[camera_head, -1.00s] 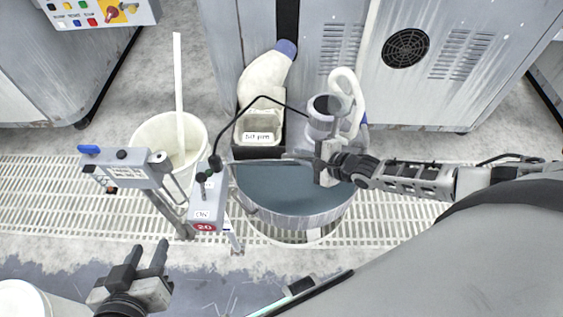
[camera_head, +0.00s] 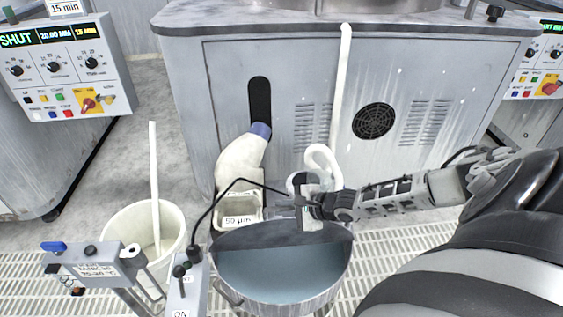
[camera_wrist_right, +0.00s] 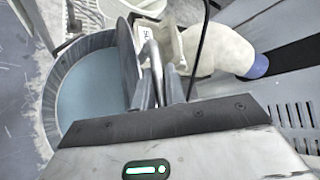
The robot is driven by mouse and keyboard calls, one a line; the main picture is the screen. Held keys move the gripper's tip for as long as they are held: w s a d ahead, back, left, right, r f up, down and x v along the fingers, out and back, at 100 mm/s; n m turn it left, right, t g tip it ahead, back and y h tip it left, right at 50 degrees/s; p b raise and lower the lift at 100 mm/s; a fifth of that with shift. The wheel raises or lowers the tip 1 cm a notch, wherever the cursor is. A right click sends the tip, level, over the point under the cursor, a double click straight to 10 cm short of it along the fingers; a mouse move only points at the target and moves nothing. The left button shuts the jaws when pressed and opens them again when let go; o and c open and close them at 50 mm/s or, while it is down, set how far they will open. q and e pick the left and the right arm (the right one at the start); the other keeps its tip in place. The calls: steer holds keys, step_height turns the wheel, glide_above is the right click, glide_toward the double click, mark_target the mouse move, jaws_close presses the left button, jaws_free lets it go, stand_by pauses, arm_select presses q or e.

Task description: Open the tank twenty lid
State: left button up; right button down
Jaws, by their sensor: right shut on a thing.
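The tank (camera_head: 285,297) is a round grey vessel, open at the front with a blue surface inside. Its dark grey lid (camera_head: 270,237) stands tilted up along the back of the opening. My right gripper (camera_head: 310,210) is at the lid's back upper side. In the right wrist view, the gripper (camera_wrist_right: 160,95) is shut on a metal bar handle (camera_wrist_right: 150,58) beside the lid (camera_wrist_right: 127,62), which shows nearly edge-on. The blue tank interior (camera_wrist_right: 90,90) lies to its left. My left gripper is out of the head view.
A control post (camera_head: 183,295) with a black cable stands at the tank's left, beside a labelled box (camera_head: 90,262). A bucket (camera_head: 165,215) with a pale stick stands further left. A labelled container (camera_head: 237,212) and a grey cabinet (camera_head: 225,100) stand behind the tank.

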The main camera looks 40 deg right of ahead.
steer(key=c, duration=1.5)
jaws_free()
steer(key=shift+o, duration=0.2)
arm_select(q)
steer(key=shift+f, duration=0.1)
